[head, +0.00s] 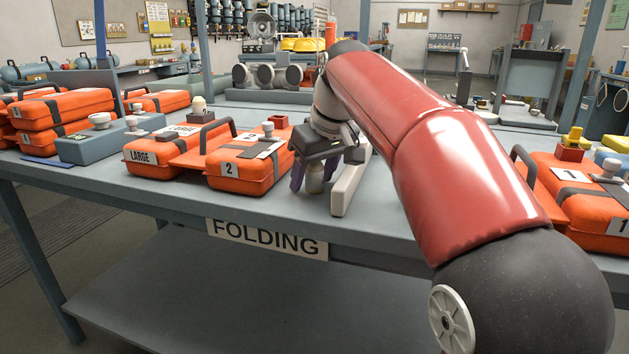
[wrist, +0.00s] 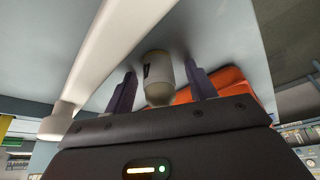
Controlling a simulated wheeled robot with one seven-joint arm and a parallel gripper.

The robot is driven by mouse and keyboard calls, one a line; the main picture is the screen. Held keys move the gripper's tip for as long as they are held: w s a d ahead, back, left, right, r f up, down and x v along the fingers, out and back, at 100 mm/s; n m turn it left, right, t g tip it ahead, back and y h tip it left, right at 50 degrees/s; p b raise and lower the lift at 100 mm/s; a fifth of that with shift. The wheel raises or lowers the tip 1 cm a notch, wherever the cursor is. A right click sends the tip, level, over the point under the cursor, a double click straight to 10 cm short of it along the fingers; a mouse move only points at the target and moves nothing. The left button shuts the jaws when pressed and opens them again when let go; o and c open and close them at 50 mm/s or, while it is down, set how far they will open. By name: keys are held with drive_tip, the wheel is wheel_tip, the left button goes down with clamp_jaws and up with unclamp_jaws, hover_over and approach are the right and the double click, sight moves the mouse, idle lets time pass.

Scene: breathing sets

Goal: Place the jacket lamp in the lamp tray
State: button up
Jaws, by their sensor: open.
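A small cream cylinder with a rounded end and a dark mark, which looks like the jacket lamp (wrist: 157,80), stands between my gripper's two dark fingers in the wrist view. My gripper (wrist: 161,88) is open, with a gap showing on each side of the lamp. In the head view, my gripper (head: 314,178) points down at the table, and the cream lamp (head: 314,183) shows partly between its purple fingers. I cannot tell for sure which thing is the lamp tray.
A long pale bar (head: 350,184) lies close to the right of my gripper. Orange case "2" (head: 240,172) and the "LARGE" case (head: 160,152) are on the left. More orange cases (head: 570,195) are at the right. The FOLDING table (head: 130,193) has bare room along its front edge.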

drive_tip(key=shift+c, duration=0.4)
drive_tip(key=c, duration=1.1)
drive_tip(key=shift+r, duration=0.1)
drive_tip(key=shift+r, duration=0.15)
